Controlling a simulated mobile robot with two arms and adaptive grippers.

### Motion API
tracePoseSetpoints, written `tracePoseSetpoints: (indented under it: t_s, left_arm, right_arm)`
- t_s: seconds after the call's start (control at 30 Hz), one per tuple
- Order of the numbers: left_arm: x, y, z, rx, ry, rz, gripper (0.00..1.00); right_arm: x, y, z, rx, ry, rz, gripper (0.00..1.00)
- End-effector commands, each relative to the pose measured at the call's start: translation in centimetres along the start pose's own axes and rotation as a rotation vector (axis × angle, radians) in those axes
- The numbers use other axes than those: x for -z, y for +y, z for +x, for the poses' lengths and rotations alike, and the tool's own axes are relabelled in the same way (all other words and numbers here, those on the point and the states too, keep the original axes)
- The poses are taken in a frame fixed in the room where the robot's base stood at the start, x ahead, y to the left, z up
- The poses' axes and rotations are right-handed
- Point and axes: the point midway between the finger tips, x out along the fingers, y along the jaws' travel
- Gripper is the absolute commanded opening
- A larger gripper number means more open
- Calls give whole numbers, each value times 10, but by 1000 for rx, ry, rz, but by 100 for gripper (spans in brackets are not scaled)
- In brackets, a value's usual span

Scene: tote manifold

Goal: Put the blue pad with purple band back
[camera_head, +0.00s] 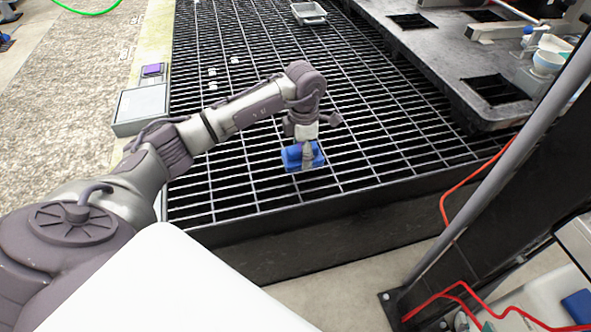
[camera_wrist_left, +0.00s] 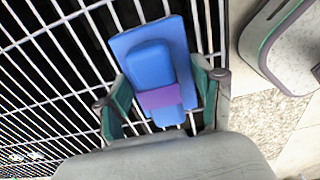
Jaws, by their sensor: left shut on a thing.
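The blue pad (camera_wrist_left: 149,41) with a purple band (camera_wrist_left: 157,97) sits between the fingers of my left gripper (camera_wrist_left: 160,95) in the left wrist view. The gripper is shut on it. In the head view the blue pad (camera_head: 291,158) shows under my left gripper (camera_head: 306,150), over the near part of the black grating. I cannot tell whether the pad touches the grating. My right gripper is in neither view.
A grey box (camera_head: 141,106) and a small purple item (camera_head: 153,70) are at the grating's left edge. A grey tray (camera_head: 308,13) sits at the far end. A dark bench (camera_head: 432,45) with cutouts stands right. The grating (camera_head: 362,122) is mostly clear.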

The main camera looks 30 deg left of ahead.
Motion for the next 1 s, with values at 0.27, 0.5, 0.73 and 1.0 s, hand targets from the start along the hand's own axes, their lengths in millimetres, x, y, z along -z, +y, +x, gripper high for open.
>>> tracePoseSetpoints:
  t_s: [0.27, 0.5, 0.73, 1.0]
  left_arm:
    - [20, -4, 18, 1, -1, 0, 39]
    - [20, -4, 47, 2, -1, 0, 39]
    - [20, -4, 53, 1, -2, 1, 39]
    - [20, -4, 53, 2, 0, 1, 92]
  right_arm:
    - [19, -3, 4, 6, 102, -1, 40]
    - [57, -9, 4, 19, 309, -2, 40]
    - [69, -10, 1, 22, 367, -2, 40]
    - [68, -10, 1, 22, 364, -2, 40]
